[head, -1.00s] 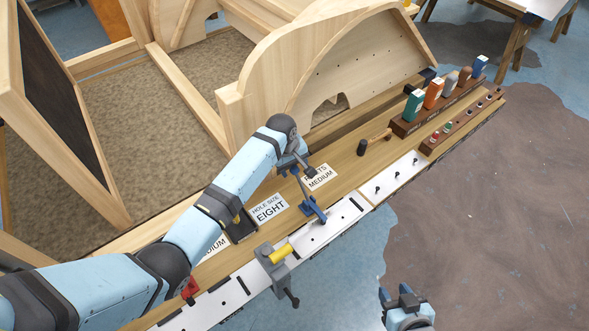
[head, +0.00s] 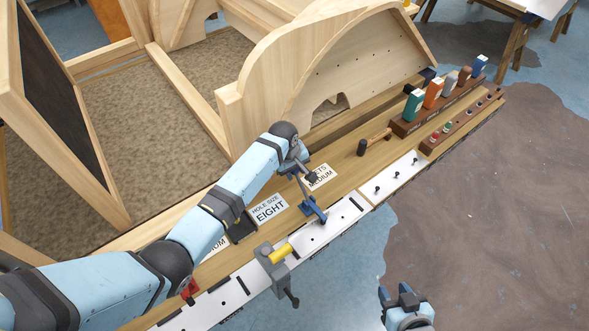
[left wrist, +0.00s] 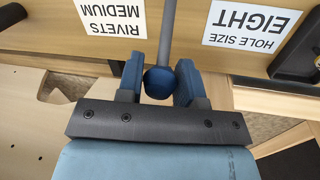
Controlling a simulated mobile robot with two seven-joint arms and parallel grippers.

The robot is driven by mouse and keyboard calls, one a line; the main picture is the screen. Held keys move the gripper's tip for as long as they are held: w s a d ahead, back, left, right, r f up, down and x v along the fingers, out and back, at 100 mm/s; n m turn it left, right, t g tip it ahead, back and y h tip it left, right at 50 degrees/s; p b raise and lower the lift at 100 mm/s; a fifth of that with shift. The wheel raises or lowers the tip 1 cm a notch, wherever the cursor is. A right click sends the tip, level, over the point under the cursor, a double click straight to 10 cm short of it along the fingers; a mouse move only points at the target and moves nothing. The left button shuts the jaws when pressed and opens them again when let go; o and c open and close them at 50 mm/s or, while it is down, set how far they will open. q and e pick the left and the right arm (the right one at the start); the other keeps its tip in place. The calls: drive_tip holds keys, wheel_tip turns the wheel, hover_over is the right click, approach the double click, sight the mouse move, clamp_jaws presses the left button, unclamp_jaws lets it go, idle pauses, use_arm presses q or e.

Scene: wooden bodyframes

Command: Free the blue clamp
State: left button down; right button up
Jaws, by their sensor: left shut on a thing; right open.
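The blue clamp (head: 314,209) stands at the edge of the wooden bench, over the white strip, with its thin grey bar rising toward my left gripper. My left gripper (head: 303,172) is above the bench at the top of that bar. In the left wrist view, its dark blue fingers (left wrist: 158,80) are shut on a round blue knob (left wrist: 159,84) at the end of the grey rod. The clamp's lower jaw is hidden in the left wrist view. My right gripper (head: 402,297) is open and empty over the floor, at the lower right.
A mallet (head: 374,141) and a rack of coloured bottles (head: 433,94) stand to the right. An arched wooden frame (head: 330,75) rises behind. Floor in front is clear.

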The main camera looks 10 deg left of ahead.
use_arm(q)
drive_tip(key=shift+w+a+f+g+h, duration=0.35)
drive_tip(key=shift+w+f+g+h, duration=0.05)
drive_tip(key=shift+f+g+h, duration=0.15)
drive_tip(key=shift+w+a+f+p, duration=0.2)
drive_tip(key=shift+a+f, duration=0.05)
drive_tip(key=shift+f, duration=0.2)
drive_tip(key=shift+w+a+f+p, duration=0.15)
drive_tip(key=shift+a+f, duration=0.1)
drive_tip(key=shift+f, duration=0.15)
drive_tip(key=shift+w+a+f, duration=0.2)
drive_tip(key=shift+f, duration=0.4)
drive_tip(key=shift+w+a+f, duration=0.15)
drive_tip(key=shift+w+f, duration=0.05)
drive_tip(key=shift+f, duration=0.4)
drive_tip(key=shift+a+f+b, duration=0.1)
drive_tip(key=shift+f+b, duration=0.2)
drive_tip(key=shift+f, duration=0.2)
drive_tip(key=c, duration=0.8)
unclamp_jaws()
